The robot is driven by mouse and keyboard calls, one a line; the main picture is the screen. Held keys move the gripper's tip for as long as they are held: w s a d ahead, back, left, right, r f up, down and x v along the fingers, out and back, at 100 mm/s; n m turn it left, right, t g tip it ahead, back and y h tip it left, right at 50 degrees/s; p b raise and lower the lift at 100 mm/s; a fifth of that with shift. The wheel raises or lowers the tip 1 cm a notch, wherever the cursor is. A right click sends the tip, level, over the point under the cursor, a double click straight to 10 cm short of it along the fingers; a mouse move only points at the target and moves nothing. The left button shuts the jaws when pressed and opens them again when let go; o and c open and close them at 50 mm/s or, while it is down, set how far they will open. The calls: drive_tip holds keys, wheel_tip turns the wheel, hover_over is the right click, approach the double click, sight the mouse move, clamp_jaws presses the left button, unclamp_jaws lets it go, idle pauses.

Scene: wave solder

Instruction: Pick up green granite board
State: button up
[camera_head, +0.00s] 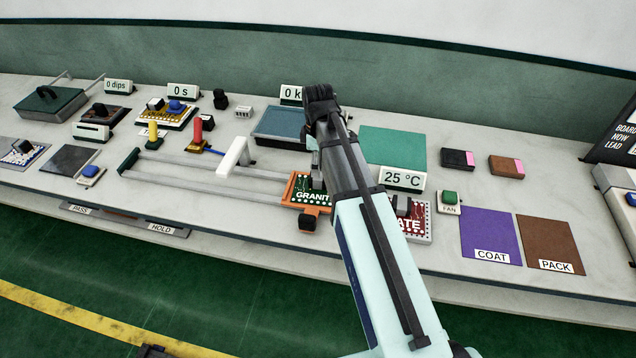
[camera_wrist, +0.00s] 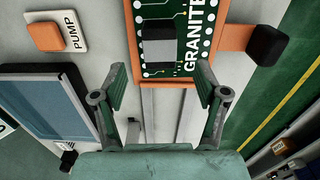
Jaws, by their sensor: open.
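The green granite board (camera_head: 309,184) lies in an orange carrier frame at the right end of the rails. It has white lettering, white dots and a dark block on top. In the wrist view the board (camera_wrist: 171,68) is at top centre, in front of my open fingers. My gripper (camera_wrist: 160,88) is open and empty, with a finger on either side of the board's near end, seemingly above it. In the head view my arm covers part of the board and the gripper's fingertips are hidden.
The orange carrier (camera_wrist: 236,37) has a black knob (camera_wrist: 270,46) at its side. A PUMP button (camera_wrist: 47,37) and a blue-topped tank (camera_wrist: 35,105) stand left of it in the wrist view. A red board (camera_head: 412,222) lies right of my arm. Purple COAT (camera_head: 488,232) and brown PACK (camera_head: 549,238) mats lie farther right.

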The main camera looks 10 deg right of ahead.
sight(317, 186)
drive_tip(key=shift+d+f+p, duration=0.1)
drive_tip(key=shift+f+p, duration=1.1)
drive_tip(key=shift+f, duration=2.35)
clamp_jaws()
